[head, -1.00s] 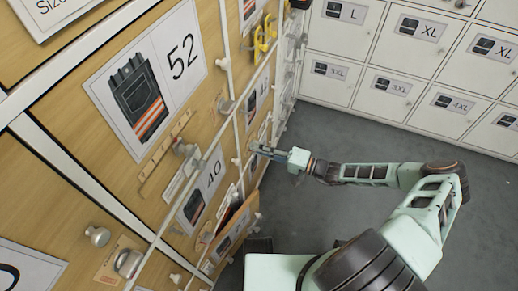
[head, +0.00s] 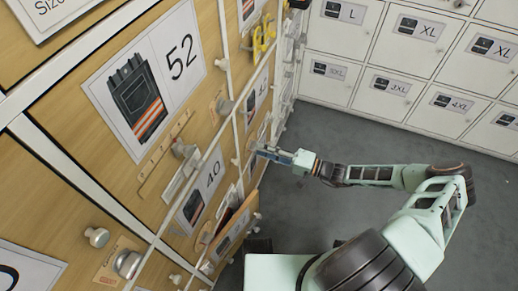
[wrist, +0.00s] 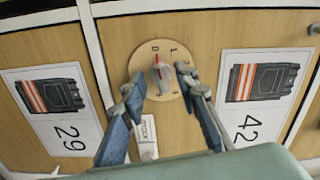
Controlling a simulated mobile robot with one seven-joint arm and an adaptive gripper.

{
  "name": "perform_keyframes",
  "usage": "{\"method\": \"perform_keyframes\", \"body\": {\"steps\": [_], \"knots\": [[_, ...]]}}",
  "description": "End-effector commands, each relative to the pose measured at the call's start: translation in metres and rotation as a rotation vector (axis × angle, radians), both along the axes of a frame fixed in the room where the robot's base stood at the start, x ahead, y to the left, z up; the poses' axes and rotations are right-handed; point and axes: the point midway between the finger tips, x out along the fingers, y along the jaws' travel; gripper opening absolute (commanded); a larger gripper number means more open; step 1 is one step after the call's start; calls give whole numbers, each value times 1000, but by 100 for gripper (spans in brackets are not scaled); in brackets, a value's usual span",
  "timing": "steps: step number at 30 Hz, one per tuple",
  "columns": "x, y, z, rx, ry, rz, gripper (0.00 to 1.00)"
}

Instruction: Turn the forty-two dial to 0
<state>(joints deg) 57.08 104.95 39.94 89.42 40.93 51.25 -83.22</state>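The forty-two dial (wrist: 160,73) is a grey knob with a red line on a round wooden plate (wrist: 145,58), left of the 42 label (wrist: 240,122) in the wrist view. Its red line points up toward a small mark near the plate's top edge; the mark is too small to read surely. My gripper (wrist: 158,84) is open, with one blue-grey finger on each side of the knob and nothing held. Whether a finger touches the knob I cannot tell. In the head view my gripper (head: 258,152) is at the wooden fronts, and the dial is not clear there.
A 29 label (wrist: 52,108) and a small white tag (wrist: 147,137) are near the dial. In the head view an open drawer (head: 235,228) juts out below my gripper. White lockers (head: 400,60) stand behind, and the grey floor (head: 310,200) is clear.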

Motion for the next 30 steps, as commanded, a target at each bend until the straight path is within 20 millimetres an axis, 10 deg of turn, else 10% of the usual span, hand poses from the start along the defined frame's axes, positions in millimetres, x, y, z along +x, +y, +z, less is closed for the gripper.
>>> {"method": "perform_keyframes", "body": {"steps": [12,30], "knots": [[-27,-80,0,-3,0,-4,28],[-34,-94,0,0,0,-1,28]]}}
